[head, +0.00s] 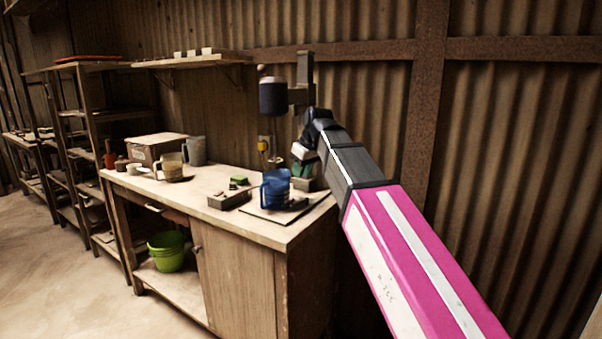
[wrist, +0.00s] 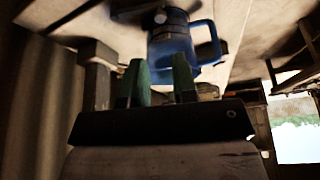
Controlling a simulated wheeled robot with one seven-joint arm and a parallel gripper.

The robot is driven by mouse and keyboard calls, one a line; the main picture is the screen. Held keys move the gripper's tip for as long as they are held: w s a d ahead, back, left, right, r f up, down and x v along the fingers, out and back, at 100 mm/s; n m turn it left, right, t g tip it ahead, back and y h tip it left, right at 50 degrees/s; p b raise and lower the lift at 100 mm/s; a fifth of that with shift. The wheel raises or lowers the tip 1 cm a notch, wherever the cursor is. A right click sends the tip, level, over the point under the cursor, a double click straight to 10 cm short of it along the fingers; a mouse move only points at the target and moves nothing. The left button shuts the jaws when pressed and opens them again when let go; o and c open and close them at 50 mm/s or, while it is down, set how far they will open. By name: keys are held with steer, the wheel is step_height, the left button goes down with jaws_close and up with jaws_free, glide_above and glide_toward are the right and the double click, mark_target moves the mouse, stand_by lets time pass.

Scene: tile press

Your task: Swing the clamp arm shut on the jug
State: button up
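The blue jug (head: 275,188) stands upright on a dark flat board (head: 256,214) near the bench's right end. In the wrist view the jug (wrist: 172,50) is ahead of my fingers, its handle to the right. My gripper (head: 301,163) is just behind and right of the jug in the head view, partly hidden by my own arm. In the wrist view my gripper's two green fingers (wrist: 160,78) stand apart, with no object visible held between them. A dark part with a bright round end (wrist: 160,17) lies at the jug; I cannot tell whether it is the clamp arm.
A mixer-like machine with a dark cylinder (head: 273,96) stands behind the jug. Farther left on the bench are a cloudy jug (head: 172,168), a grey jug (head: 195,150) and a box (head: 150,150). Corrugated wall closes the right side.

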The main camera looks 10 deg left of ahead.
steer(key=shift+n+g+h, duration=0.3)
steer(key=shift+n+g, duration=0.2)
steer(key=shift+n, duration=0.4)
steer(key=d, duration=0.1)
steer(key=s+d, duration=0.1)
steer(key=d, duration=0.1)
steer(key=d+r, duration=0.1)
steer(key=shift+s+d, duration=0.15)
steer(key=shift+d, duration=0.05)
jaws_close()
glide_toward(298, 213)
steer(key=shift+s+d+f, duration=0.25)
steer(key=shift+d+f, duration=0.2)
steer(key=shift+f, duration=0.35)
steer(key=a, duration=0.1)
steer(key=w+a+f, duration=0.1)
steer(key=shift+w+a, duration=0.3)
steer(key=shift+a, duration=0.05)
steer(key=shift+w+a, duration=0.15)
steer(key=shift+a, duration=0.25)
